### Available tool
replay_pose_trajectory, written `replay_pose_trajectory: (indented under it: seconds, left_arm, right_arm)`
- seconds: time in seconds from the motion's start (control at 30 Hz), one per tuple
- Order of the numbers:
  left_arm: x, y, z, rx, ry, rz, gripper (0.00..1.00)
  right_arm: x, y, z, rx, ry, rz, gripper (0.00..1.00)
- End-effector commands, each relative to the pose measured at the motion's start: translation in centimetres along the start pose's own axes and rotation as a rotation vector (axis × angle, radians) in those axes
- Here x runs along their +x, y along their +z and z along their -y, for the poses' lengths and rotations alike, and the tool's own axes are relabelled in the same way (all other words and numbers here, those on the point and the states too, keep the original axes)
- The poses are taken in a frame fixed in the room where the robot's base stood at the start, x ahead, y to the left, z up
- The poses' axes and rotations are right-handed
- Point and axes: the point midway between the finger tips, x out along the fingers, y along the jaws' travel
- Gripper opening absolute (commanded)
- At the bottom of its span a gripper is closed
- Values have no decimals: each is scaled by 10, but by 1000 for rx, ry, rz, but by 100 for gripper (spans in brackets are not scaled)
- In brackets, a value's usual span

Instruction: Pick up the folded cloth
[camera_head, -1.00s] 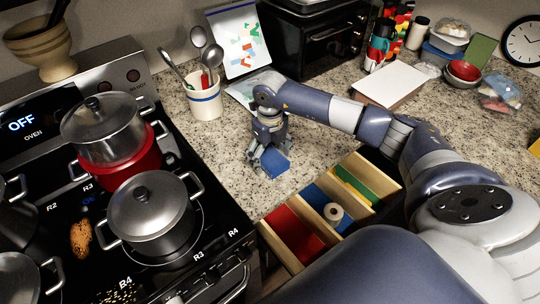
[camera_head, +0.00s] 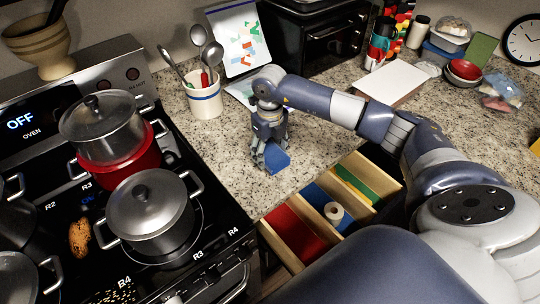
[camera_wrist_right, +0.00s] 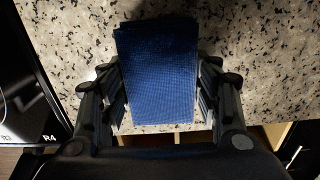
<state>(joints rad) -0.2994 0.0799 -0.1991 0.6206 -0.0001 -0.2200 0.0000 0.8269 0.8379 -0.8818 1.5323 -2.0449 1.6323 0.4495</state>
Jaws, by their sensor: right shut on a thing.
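The folded cloth (camera_head: 277,158) is a blue, flat rectangle at the front part of the granite counter, between the stove and the open drawer. In the right wrist view the cloth (camera_wrist_right: 158,72) lies lengthwise between the fingers. My right gripper (camera_head: 268,165) points down at the cloth and is shut on it. In the right wrist view its fingers (camera_wrist_right: 160,108) press on the cloth's two long sides. Whether the cloth touches the counter is hard to tell. My left gripper is not in view.
An open drawer (camera_head: 382,204) with red, blue and green compartments and a roll sits below the counter edge. The stove with a grey pot (camera_head: 148,212) and a stacked pot (camera_head: 102,126) is on the left. A utensil crock (camera_head: 205,98) stands behind my right gripper.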

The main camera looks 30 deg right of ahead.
Motion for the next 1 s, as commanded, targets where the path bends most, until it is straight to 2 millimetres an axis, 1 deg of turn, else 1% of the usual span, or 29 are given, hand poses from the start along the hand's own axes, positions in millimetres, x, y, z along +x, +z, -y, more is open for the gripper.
replay_pose_trajectory:
  seconds: [0.03,0.13,0.17,0.37,0.5,0.6,0.7,0.8,1.0]
  left_arm:
    - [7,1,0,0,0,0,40]
    - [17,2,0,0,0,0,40]
    - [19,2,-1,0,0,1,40]
    - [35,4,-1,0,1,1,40]
    - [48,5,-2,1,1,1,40]
    - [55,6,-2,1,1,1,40]
    - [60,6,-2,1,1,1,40]
    - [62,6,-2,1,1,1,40]
    - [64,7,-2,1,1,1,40]
  right_arm:
    - [-4,1,1,0,-2,3,34]
    - [-19,1,1,-1,-2,6,34]
    - [-21,-1,-3,-4,0,3,34]
    - [-23,-21,-48,-9,1,3,34]
    - [-26,-37,-84,-10,2,4,34]
    - [-29,-47,-106,-7,1,3,34]
    - [-32,-55,-123,-5,0,2,34]
    - [-35,-61,-135,-4,2,2,34]
    - [-37,-66,-145,-1,0,0,34]
